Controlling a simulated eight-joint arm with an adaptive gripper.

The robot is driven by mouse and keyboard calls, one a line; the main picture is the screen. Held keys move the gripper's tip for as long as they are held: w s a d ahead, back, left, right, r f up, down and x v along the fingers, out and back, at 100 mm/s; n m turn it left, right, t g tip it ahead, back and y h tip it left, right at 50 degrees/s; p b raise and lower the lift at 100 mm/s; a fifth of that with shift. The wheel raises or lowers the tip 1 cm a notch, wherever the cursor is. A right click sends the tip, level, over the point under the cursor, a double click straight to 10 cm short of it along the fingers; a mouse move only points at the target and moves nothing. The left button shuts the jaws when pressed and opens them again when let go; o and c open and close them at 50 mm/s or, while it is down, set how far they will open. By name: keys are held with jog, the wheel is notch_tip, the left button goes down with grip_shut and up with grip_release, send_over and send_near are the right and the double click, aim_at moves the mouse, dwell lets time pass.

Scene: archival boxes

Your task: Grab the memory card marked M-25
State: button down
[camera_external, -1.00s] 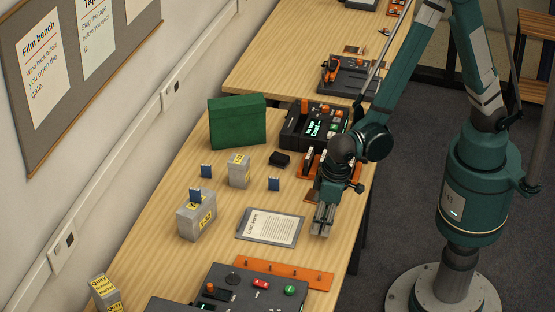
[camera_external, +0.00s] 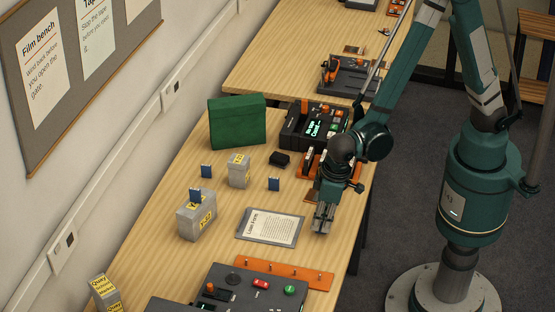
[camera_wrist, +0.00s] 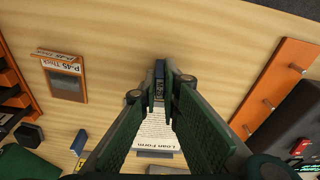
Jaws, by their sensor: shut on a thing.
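A small dark blue card (camera_wrist: 159,70) with a pale label stands between my fingertips; I cannot read its label with certainty. My gripper (camera_wrist: 159,88) is shut on it, and its green pads frame it in the wrist view. In the external view my gripper (camera_external: 322,226) is low over the table's right side, beside the clipboard; the held card cannot be made out there. Other blue cards stand at the back left (camera_external: 206,171), right of the small grey box (camera_external: 274,184), and on the larger grey box (camera_external: 195,195). Their marks are too small to read.
A Loan Form clipboard (camera_external: 270,228) lies left of my gripper. Grey boxes (camera_external: 239,171) (camera_external: 196,220) with yellow labels and a green box (camera_external: 237,122) stand further left. An orange rail (camera_external: 285,273) and a control panel (camera_external: 235,290) lie in front.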

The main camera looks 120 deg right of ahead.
jog(key=shift+r, duration=0.15)
jog(key=shift+r+p, duration=0.8)
jog(key=shift+r, duration=4)
